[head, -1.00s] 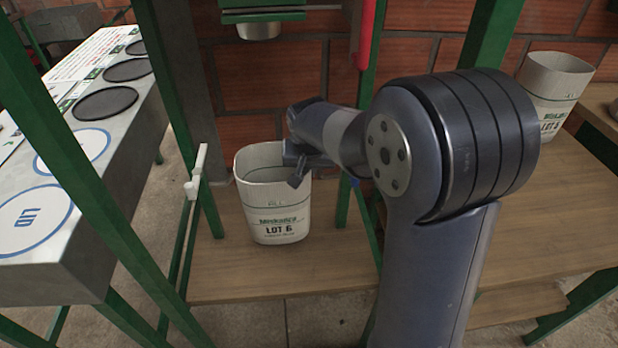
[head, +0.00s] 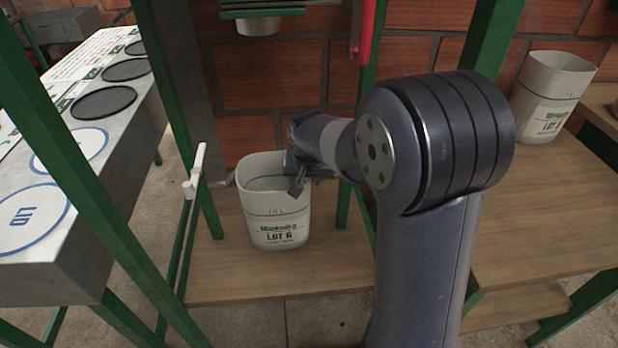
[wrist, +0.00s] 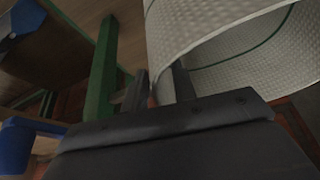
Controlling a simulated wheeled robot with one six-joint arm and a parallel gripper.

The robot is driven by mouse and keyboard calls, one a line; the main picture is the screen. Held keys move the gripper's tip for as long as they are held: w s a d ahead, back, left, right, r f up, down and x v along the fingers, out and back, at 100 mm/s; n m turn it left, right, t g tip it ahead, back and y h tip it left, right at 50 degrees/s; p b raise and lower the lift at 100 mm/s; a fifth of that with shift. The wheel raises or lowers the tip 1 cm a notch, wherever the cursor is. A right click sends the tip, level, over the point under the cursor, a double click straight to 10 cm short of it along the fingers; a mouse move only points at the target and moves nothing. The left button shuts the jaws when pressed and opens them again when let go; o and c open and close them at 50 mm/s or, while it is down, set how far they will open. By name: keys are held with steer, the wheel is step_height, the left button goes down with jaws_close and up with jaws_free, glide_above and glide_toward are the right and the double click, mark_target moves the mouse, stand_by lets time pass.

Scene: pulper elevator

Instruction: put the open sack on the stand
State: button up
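An open-topped white sack with green lettering and "LOT 6" (head: 282,232) stands on the low wooden stand (head: 230,280) between green posts, leaning slightly. My gripper (head: 298,186) is at the right side of its rim. In the wrist view my gripper's fingers (wrist: 160,88) are apart, with the sack's wall (wrist: 190,32) between them. One finger is inside the mouth and one outside. A thin gap shows beside the outer finger. The fingertips are partly hidden in the head view.
Another "LOT 6" sack (head: 550,92) stands on a wooden table (head: 535,220) at the right. A white lever (head: 195,172) is left of the near sack. A metal spout (head: 258,26) hangs above. A grey bench (head: 85,250) with lid circles is at the left.

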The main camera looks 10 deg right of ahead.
steer(key=p+v, duration=0.2)
steer(key=v, duration=1)
steer(key=shift+r+p, duration=0.2)
steer(key=shift+p, duration=0.15)
steer(key=shift+f, duration=0.1)
stand_by(0.9)
